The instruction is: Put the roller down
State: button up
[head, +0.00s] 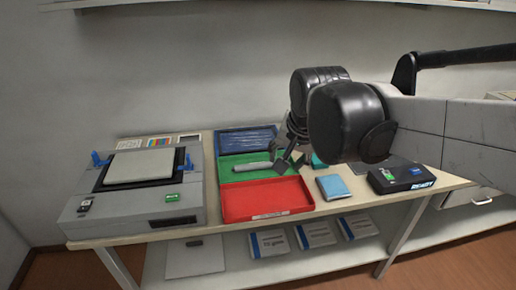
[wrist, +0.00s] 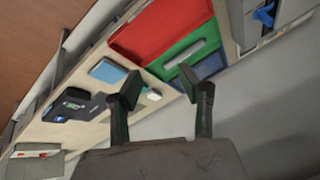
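A light grey roller (head: 252,166) lies in the green tray (head: 232,178). In the wrist view the roller (wrist: 184,54) also shows lying on the green tray (wrist: 207,33), beyond my fingertips. My gripper (head: 290,163) is near the roller's right end in the head view, above the trays' right side. In the wrist view my gripper (wrist: 160,86) has its two fingers wide apart with nothing between them. My arm hides part of the table behind it in the head view.
A red tray (head: 268,212) is in front of the green one and a blue tray (head: 247,130) behind it. A grey machine (head: 75,222) stands at left. A light blue box (head: 333,187) and a black device (head: 401,177) labelled READY are at right.

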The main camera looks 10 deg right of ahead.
jog(key=s+f+n, duration=0.2)
jog(key=s+n, duration=0.1)
jog(key=s, duration=0.3)
jog(key=s+f+n+t, duration=0.1)
jog(key=s+f+n, duration=0.1)
jog(key=s, duration=0.4)
jog(key=shift+s+n+t, duration=0.15)
jog(key=shift+n+t, duration=0.15)
jog(key=shift+n, duration=0.4)
